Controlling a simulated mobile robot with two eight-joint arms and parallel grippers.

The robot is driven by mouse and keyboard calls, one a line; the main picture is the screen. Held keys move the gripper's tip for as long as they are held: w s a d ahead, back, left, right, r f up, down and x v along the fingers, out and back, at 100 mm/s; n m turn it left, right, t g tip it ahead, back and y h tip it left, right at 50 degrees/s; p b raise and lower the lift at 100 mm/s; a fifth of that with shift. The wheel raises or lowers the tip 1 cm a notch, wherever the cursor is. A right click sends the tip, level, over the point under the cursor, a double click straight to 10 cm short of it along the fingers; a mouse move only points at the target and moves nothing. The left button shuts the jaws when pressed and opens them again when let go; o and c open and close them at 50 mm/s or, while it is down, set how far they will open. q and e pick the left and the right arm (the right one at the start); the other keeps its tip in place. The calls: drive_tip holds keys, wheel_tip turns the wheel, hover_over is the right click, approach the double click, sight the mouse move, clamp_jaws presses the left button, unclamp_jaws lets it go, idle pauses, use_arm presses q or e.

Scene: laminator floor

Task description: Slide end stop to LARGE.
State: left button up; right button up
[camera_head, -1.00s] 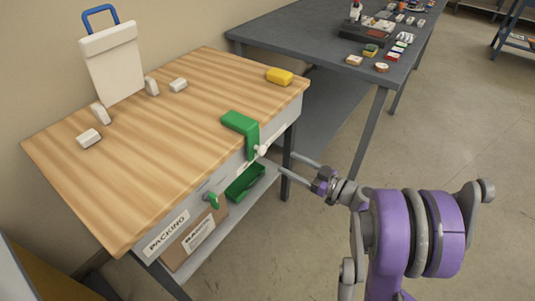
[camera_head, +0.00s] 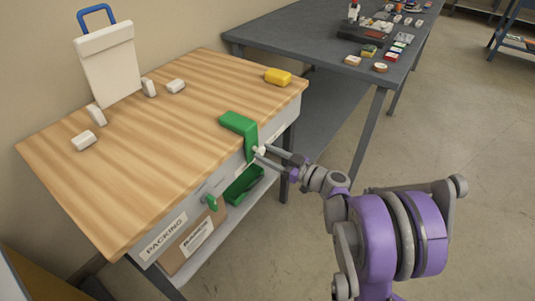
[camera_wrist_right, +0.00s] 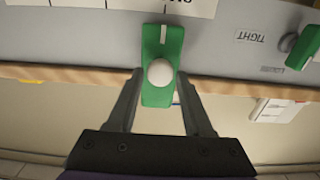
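The green end stop (camera_head: 239,123) sits over the front edge of the wooden-topped packing bench. Its upper part lies on the top and its lower part hangs down the front rail, with a round white knob (camera_head: 258,151). In the right wrist view the green stop (camera_wrist_right: 153,46) and its white knob (camera_wrist_right: 159,73) are in the middle. My right gripper (camera_wrist_right: 158,76) is open, with one finger on each side of the knob and a visible gap to each. The word LARGE is not legible on the rail. My left gripper is not in view.
A small green lever (camera_head: 211,202) is on the front rail; the right wrist view shows a green part (camera_wrist_right: 303,46) beside the label TIGHT. A green bin (camera_head: 244,184) and a cardboard box (camera_head: 192,242) are below. A yellow block (camera_head: 278,76) lies at the far edge.

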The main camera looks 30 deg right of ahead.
clamp_jaws()
idle(1.1)
